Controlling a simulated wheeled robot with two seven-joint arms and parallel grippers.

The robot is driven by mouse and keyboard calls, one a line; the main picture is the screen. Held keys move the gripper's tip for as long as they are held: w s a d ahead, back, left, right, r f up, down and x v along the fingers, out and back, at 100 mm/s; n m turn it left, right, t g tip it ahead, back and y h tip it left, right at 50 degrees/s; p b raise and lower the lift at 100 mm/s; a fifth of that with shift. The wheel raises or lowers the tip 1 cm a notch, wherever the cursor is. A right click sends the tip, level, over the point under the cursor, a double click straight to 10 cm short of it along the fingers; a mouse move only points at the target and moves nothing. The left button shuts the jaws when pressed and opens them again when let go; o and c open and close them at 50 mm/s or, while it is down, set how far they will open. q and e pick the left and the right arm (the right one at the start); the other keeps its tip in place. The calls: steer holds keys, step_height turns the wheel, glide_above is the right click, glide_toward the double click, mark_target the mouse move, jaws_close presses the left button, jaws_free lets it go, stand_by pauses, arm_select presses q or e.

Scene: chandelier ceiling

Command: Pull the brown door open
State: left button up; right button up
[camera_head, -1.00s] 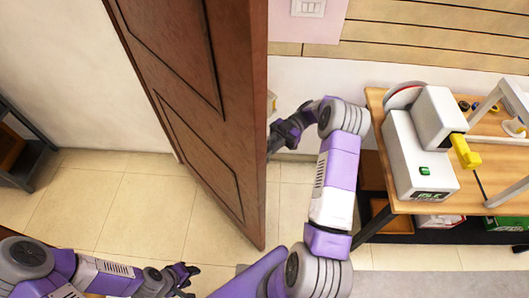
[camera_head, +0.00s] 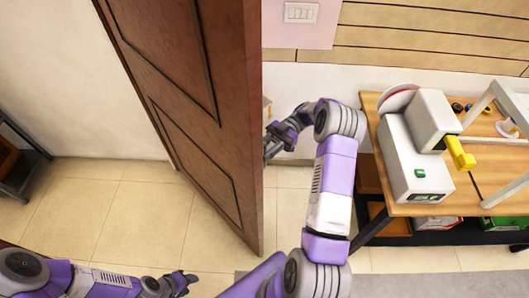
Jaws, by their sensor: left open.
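The brown door (camera_head: 205,120) stands ajar in the head view, its panelled face turned to the left and its free edge toward me. My right arm reaches along the door's right side. The right gripper (camera_head: 271,151) is close to the far side of the door, beside its edge. I cannot tell whether its fingers touch the door or are open. No handle shows clearly. My left gripper (camera_head: 187,281) is open and empty at the bottom, above the floor and apart from the door.
A wooden table (camera_head: 400,209) with a white machine (camera_head: 413,160) stands at the right, near my right arm. A dark piece of furniture (camera_head: 22,175) is at the far left. Tiled floor (camera_head: 125,225) is clear left of the door.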

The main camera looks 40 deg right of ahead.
step_height(320, 180, up, 8)
steer(key=shift+r+p, duration=0.2)
steer(key=shift+p, duration=0.85)
steer(key=shift+c, duration=0.4)
